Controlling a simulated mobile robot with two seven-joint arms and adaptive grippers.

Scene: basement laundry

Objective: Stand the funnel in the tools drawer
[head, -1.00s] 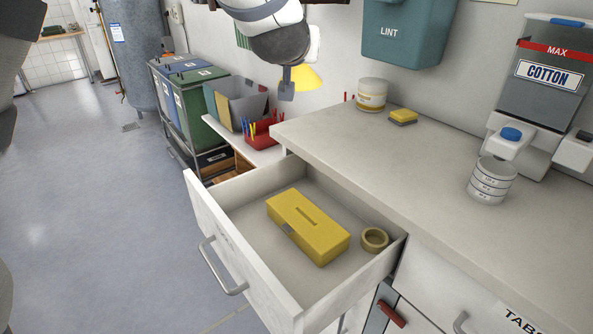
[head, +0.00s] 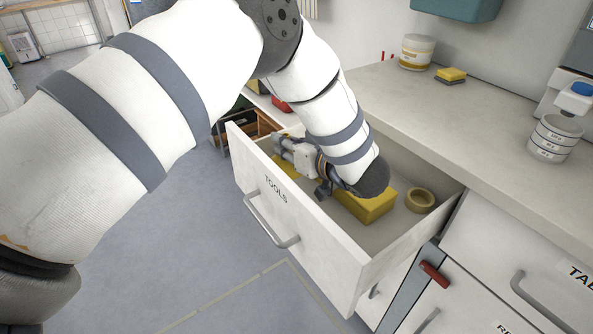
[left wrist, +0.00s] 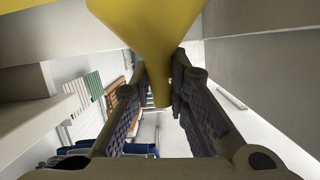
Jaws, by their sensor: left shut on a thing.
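The tools drawer (head: 305,235), marked TOOLS, is pulled open below the counter. My left arm reaches over its front panel, and my left gripper (head: 287,150) is low at the drawer's far left part. It is shut on the yellow funnel (head: 287,168), mostly hidden behind the gripper and drawer front. In the left wrist view the funnel (left wrist: 150,30) has its wide cone at the top, with its narrow spout between the fingers (left wrist: 163,78). I cannot tell whether the funnel touches the drawer floor. My right gripper is not in view.
A yellow box (head: 370,207) and a tape roll (head: 420,200) lie in the drawer, right of the gripper. On the counter (head: 440,105) stand a tub (head: 416,52), a yellow sponge (head: 452,74) and stacked round tins (head: 555,138). A red handle (head: 434,274) sticks out below.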

